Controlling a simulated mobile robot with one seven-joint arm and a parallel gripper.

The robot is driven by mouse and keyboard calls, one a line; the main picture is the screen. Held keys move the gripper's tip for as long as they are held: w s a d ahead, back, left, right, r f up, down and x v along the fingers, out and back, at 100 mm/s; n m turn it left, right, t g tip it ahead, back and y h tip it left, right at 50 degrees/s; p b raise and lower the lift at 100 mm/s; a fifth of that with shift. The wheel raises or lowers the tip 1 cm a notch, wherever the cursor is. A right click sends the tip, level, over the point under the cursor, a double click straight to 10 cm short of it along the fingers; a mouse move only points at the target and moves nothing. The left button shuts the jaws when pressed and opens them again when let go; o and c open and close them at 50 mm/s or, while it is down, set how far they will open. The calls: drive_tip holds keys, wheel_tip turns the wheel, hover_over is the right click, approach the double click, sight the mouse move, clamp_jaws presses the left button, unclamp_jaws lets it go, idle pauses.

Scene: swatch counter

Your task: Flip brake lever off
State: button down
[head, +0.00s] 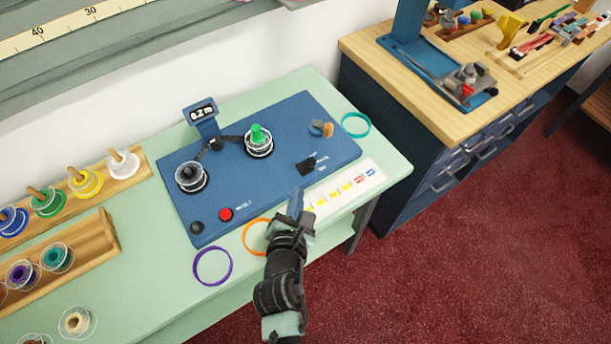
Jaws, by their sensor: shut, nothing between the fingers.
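The blue winding panel (240,180) lies on the pale green counter. A small black lever (306,166) stands at its right front, with tiny white lettering beside it that I cannot read. It looks like the brake lever, and I cannot tell which way it is set. My gripper (296,203) is shut and empty, just in front of the lever and near the panel's front edge. It appears apart from the lever. It hides part of the orange ring (247,237) and part of the label strip (345,187).
A black-hubbed spool (190,178), a green-hubbed spool (258,142), a display (201,112) and a red button (225,214) are on the panel. Purple (197,272) and teal (368,124) rings lie nearby. Spool racks (105,232) stand left; a wooden-topped cabinet (400,85) stands right.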

sight(308, 164)
drive_tip(key=w, duration=0.1)
drive_tip(key=w+d+p, duration=0.1)
drive_tip(key=w, duration=0.2)
drive_tip(key=shift+w+d+r, duration=0.25)
drive_tip(key=shift+d+r, duration=0.05)
drive_tip(key=shift+r, duration=0.1)
drive_tip(key=shift+r+p, duration=0.1)
drive_tip(key=shift+p, duration=0.35)
drive_tip(key=shift+w+a+r+p, duration=0.1)
drive_tip(key=shift+r+p, duration=0.05)
drive_tip(key=shift+p, duration=0.2)
